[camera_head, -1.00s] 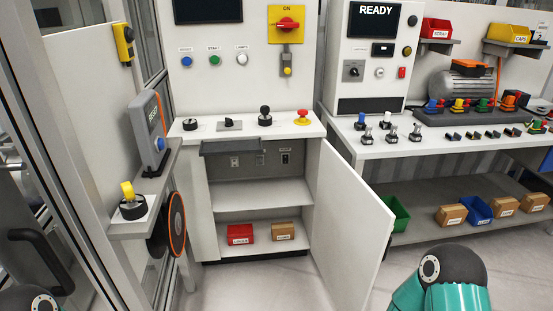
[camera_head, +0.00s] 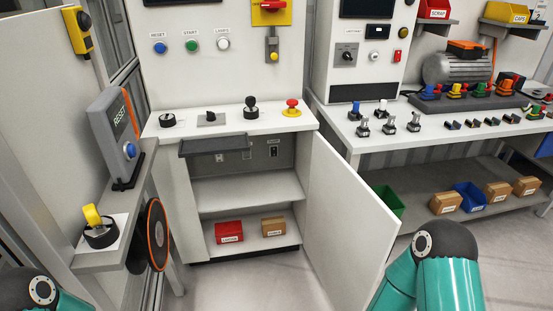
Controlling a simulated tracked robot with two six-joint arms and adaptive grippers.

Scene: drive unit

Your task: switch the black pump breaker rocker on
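The open white cabinet (camera_head: 183,205) stands below the control console in the middle. On the grey panel (camera_head: 260,158) at its upper back is a small dark rocker (camera_head: 273,150) on a light plate, which looks like the pump breaker. Its label and on or off position are too small to tell. Two other small switch plates sit to its left, partly shaded by a grey tray-like ledge (camera_head: 225,146). Neither of my grippers is in view; only teal and dark arm parts show at the bottom left and bottom right.
The cabinet door (camera_head: 345,215) is swung open to the right. A red bin (camera_head: 229,232) and a cardboard box (camera_head: 273,227) are on the lower shelf. At left a side shelf holds a RESET box (camera_head: 115,140) and a yellow-handled knob (camera_head: 97,225). A workbench is at right.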

